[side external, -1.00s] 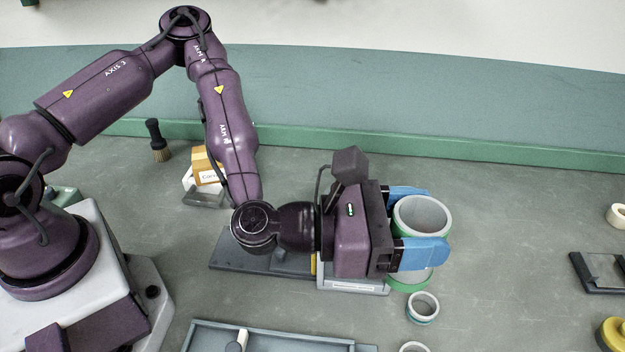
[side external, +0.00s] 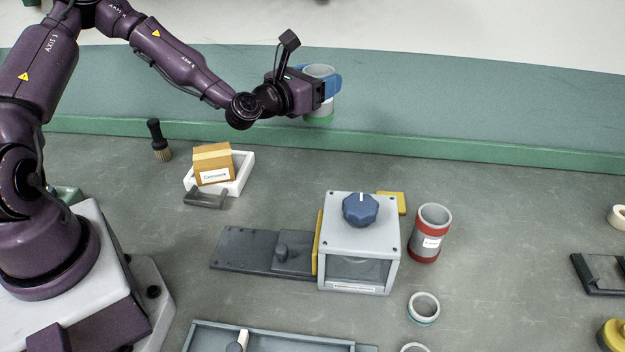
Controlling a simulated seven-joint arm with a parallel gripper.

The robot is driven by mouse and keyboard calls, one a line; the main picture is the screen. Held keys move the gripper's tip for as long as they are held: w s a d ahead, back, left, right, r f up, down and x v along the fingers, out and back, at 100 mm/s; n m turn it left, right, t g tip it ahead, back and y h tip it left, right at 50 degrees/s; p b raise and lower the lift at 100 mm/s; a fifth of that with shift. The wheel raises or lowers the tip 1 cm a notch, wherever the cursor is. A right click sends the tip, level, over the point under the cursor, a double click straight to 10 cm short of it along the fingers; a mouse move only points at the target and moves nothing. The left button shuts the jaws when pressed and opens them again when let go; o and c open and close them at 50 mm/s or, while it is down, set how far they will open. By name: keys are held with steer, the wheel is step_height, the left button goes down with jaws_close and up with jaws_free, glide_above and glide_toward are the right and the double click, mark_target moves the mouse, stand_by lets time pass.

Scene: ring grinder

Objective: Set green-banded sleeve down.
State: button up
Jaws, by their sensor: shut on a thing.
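The green-banded sleeve (side external: 319,118) is a grey hollow cylinder with a green band at its lower end. My gripper (side external: 320,80) is shut on it, with blue fingers on either side of its upper part. The sleeve is roughly upright and raised above the bench, in front of the teal back wall. The fingers hide part of its side.
A red-banded sleeve (side external: 429,233) stands right of a grey box with a blue knob (side external: 360,209). A small ring (side external: 423,309) lies in front. A white tray with an orange box (side external: 213,164) and a brush (side external: 158,140) are at back left. Bench at back right is clear.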

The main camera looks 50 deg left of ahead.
steer(key=shift+a+y, duration=0.3)
steer(key=shift+a, duration=0.7)
step_height(320, 180, down, 18)
steer(key=shift+d+r, duration=0.1)
steer(key=shift+r, duration=0.1)
steer(key=shift+f, duration=0.15)
steer(key=o, duration=0.9)
